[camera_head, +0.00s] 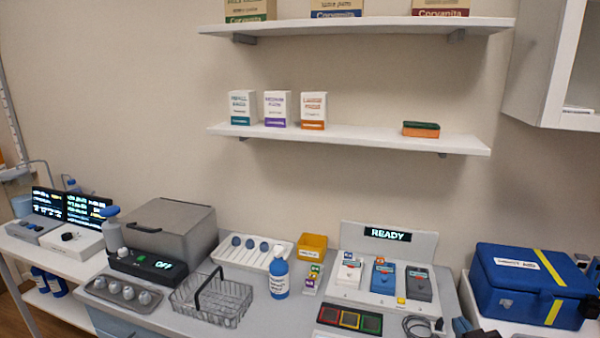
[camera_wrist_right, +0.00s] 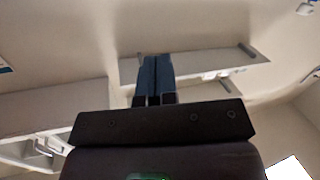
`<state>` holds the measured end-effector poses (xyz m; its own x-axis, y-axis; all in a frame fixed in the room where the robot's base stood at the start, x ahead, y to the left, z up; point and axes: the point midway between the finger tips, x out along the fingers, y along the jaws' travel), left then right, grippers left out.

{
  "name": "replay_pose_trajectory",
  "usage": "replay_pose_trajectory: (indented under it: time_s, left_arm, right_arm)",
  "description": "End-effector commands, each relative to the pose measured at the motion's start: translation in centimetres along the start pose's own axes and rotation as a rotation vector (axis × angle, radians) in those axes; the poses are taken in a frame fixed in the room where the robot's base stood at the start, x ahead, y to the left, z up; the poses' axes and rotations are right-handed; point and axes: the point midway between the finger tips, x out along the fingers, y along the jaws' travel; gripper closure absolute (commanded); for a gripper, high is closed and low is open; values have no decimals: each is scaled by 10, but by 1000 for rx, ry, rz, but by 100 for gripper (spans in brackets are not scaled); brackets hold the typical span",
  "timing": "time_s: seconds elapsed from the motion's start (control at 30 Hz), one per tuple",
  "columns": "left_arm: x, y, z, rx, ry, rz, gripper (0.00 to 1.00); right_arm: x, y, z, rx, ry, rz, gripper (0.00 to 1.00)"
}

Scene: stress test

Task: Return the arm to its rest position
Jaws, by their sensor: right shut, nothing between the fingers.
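My right gripper (camera_head: 463,327) shows only in part at the bottom edge of the head view, right of centre. It is in front of the bench, between the console and the blue case. In the right wrist view the same gripper (camera_wrist_right: 154,80) shows its two blue-grey fingers side by side, shut with nothing between them. That view shows the wall and the shelf undersides beyond the fingers. Most of my right arm is hidden below the head view. My left arm and gripper are not in view.
A console (camera_head: 345,292) reading READY holds several small devices, with a dark cable (camera_head: 417,322) near my right gripper. A blue case (camera_head: 505,300) stands right. A wire basket (camera_head: 212,300), a bottle (camera_head: 279,279) and a grey-lidded machine (camera_head: 170,228) stand left. Shelves (camera_head: 350,137) hang above; air between is free.

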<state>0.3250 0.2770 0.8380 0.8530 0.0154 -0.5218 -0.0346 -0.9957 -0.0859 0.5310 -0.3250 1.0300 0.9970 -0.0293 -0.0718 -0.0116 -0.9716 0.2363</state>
Motion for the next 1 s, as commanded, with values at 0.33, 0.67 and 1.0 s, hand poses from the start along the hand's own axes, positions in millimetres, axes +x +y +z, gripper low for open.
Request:
replay_pose_trajectory:
  time_s: [0.33, 0.67, 1.0]
  left_arm:
    - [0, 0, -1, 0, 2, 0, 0]
    - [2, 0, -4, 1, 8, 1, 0]
    - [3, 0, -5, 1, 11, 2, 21]
  right_arm:
    - [-126, -85, 142, 106, -326, -105, 100]
    - [-189, -91, 188, 133, -461, -93, 100]
    - [-190, -90, 189, 133, -463, -92, 100]
